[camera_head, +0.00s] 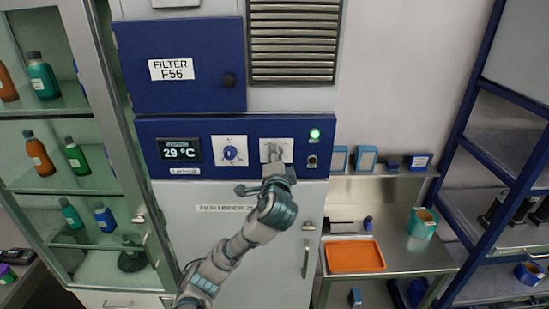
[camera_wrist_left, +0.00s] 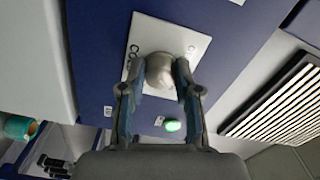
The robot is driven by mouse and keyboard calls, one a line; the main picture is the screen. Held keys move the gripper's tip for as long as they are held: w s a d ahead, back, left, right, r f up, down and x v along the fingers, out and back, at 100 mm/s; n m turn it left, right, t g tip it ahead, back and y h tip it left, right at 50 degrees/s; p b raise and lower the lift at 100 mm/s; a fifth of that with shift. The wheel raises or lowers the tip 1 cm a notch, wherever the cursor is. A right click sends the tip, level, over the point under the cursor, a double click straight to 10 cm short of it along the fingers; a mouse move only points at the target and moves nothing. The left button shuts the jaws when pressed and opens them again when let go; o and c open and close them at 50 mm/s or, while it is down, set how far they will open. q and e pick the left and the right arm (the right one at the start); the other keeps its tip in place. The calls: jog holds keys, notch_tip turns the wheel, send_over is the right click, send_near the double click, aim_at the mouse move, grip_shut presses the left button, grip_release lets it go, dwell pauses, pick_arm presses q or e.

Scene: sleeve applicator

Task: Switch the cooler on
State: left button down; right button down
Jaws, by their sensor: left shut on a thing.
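The cooler is a tall grey cabinet (camera_head: 235,250) with a blue control panel (camera_head: 197,130). The panel has a display (camera_head: 179,150) reading 29 °C, a blue knob (camera_head: 230,153) on a white plate, and a second white plate (camera_head: 287,146) to its right. A lit green lamp (camera_head: 315,134) sits at the panel's upper right. My left gripper (camera_head: 272,162) is at the second plate. In the left wrist view its fingers are shut on a rounded grey knob (camera_wrist_left: 160,72) on that plate (camera_wrist_left: 146,28). The plate's lettering is partly hidden. My right gripper is out of view.
A glass-doored cabinet (camera_head: 105,140) with bottles stands at left. The blue filter door (camera_head: 190,90) and a vent grille (camera_head: 293,40) are above the panel. At right, a metal table (camera_head: 400,255) holds an orange tray (camera_head: 355,270), beside blue shelving (camera_head: 470,120).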

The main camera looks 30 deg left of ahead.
pick_arm(q)
jog(key=shift+w+d+f+m, duration=0.15)
jog(key=shift+f+m, duration=0.25)
jog(key=shift+m, duration=0.5)
jog(key=shift+d, duration=0.1)
jog(key=c, duration=0.8)
grip_release()
jog(key=v, duration=1.2)
jog(key=shift+d+r, duration=0.2)
jog(key=shift+d, duration=0.05)
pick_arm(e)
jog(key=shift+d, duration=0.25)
pick_arm(q)
jog(key=shift+a, duration=0.15)
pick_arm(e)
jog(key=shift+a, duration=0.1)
